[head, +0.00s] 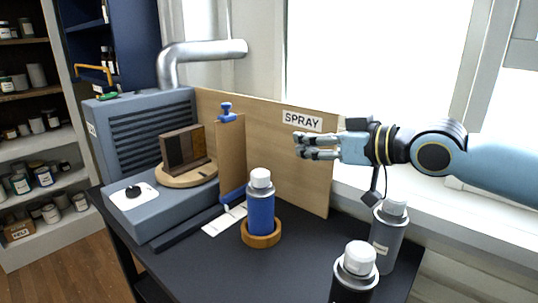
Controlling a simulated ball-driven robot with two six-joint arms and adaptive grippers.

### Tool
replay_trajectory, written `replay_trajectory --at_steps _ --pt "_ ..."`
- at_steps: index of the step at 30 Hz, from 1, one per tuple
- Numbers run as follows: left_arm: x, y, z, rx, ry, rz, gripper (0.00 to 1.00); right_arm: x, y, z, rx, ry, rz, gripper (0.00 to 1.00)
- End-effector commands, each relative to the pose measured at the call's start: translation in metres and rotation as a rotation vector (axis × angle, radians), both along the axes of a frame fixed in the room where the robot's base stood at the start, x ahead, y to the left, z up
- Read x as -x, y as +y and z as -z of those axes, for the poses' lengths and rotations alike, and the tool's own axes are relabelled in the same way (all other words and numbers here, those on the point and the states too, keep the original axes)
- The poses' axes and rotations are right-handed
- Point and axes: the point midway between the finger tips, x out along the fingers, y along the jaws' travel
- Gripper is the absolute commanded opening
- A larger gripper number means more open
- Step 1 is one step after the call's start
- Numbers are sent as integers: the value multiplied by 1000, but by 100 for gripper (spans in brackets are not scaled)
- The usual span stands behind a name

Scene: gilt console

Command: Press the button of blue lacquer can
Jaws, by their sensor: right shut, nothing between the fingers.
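The blue lacquer can (261,213) stands upright in a round wooden ring holder (260,240) on the dark tabletop. Its white top (260,177), where the button would be, faces up, and no separate button can be made out. My right gripper (297,145) comes in from the right, above the table and in front of the wooden board. It is shut and empty, its fingers pointing left. In the picture it lies up and to the right of the blue can, apart from it. My left gripper is not in view.
A grey can (383,240) and a black can (355,277) stand at the right front. A wooden board with a SPRAY sign (302,120) rises behind. A dark wood panel on a round turntable (187,174) stands left, before a vented grey unit (150,125).

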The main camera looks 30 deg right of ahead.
Motion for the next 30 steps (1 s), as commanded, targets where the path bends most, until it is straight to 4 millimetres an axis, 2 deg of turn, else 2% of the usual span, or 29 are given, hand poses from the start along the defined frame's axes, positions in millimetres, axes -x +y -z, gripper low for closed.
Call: replay_trajectory --at_steps 3,7,11,14,19,25,27,30 --pt "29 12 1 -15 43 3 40 0 0 0 0 1 0 0" --pt "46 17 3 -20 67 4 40 -1 0 1 0 0 2 0" --pt "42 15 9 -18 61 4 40 -11 2 5 -3 -2 7 0" --pt "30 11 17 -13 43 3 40 -26 9 9 -9 -3 3 0" --pt "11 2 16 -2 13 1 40 -58 20 14 -8 -2 5 0" --pt "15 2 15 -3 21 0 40 -95 34 23 -7 -1 0 0" --pt "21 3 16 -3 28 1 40 -92 33 40 -1 7 0 0" --pt "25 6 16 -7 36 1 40 -92 33 53 -1 4 0 0"
